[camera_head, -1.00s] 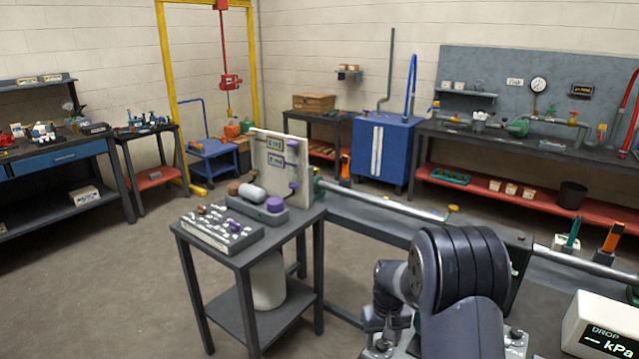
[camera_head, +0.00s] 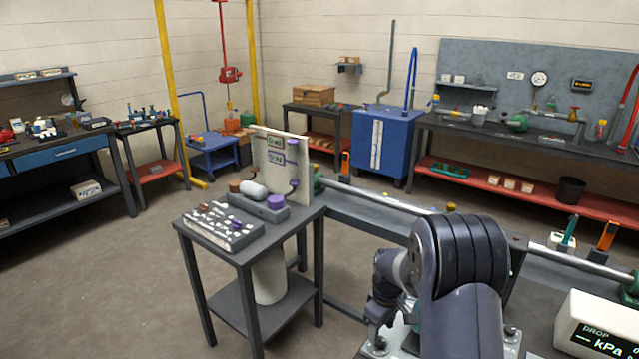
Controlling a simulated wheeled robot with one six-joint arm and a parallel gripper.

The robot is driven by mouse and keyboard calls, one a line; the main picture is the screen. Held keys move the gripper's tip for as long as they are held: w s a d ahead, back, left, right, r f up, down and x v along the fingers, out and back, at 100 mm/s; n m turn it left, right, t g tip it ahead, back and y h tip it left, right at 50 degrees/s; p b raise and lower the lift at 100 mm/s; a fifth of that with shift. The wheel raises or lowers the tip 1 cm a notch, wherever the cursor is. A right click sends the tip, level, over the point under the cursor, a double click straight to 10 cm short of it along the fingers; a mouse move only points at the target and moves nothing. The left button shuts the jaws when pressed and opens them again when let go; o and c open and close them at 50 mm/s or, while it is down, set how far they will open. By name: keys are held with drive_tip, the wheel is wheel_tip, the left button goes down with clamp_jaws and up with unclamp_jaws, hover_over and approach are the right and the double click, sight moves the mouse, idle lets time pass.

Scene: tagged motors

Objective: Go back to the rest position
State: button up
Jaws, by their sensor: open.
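My dark blue-grey arm (camera_head: 458,275) is folded up in the lower right of the head view. A large ribbed joint is at its top, with smaller links to its left. My gripper's fingers cannot be made out; the arm's own links may hide them. No held object shows.
Left of my arm stands a dark table (camera_head: 250,250) bearing a tray of small parts (camera_head: 222,232) and an upright panel (camera_head: 268,150). A pipe (camera_head: 385,193) runs behind the arm. A pressure display (camera_head: 598,325) is at the lower right. Open floor (camera_head: 90,290) lies left.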

wheel_tip(320, 180, up, 7)
drive_tip(key=shift+b, duration=0.45)
